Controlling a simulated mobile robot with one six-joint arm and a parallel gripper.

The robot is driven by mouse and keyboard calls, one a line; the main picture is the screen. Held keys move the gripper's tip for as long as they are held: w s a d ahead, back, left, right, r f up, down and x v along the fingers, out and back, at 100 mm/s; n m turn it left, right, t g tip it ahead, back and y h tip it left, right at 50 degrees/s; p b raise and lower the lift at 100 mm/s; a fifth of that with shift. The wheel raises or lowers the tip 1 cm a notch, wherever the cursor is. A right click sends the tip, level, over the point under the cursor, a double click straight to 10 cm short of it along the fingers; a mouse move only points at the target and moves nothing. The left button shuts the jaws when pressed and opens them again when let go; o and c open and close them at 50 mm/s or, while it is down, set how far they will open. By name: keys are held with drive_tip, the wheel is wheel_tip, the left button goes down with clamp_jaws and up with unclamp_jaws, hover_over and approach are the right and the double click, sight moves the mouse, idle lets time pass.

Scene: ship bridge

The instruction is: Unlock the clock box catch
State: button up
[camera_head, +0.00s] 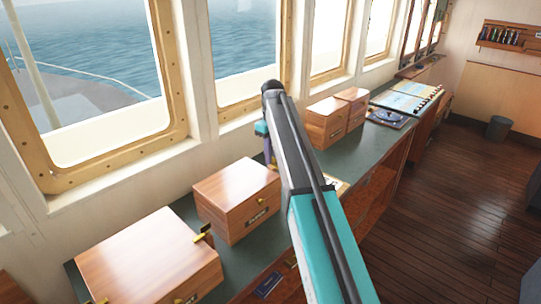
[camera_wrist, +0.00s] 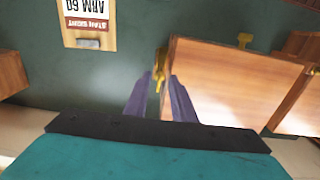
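A wooden box (camera_head: 237,198) with a small front label, too small to read, and a brass knob stands on the green counter. It also shows in the wrist view (camera_wrist: 225,80), with a brass catch (camera_wrist: 159,65) on its side. In the head view that catch is hidden. My gripper (camera_wrist: 160,80) has its two purple fingers apart, with a gap between them. The tips are at the catch, one on each side of it in the picture; I cannot tell if they touch it. In the head view my arm hides most of the gripper. No label names a clock box legibly.
A nearer wooden box (camera_head: 145,265) with brass fittings stands on the near counter. Two more boxes (camera_head: 322,123) stand farther along. A placard reading STAR SIGHT (camera_wrist: 88,22) lies by the gripper. Windows line the left; open floor (camera_head: 455,200) is at the right.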

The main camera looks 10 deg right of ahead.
drive_tip(key=shift+r, duration=0.45)
wheel_tip(320, 180, up, 13)
drive_tip(key=b, duration=0.4)
idle(0.5)
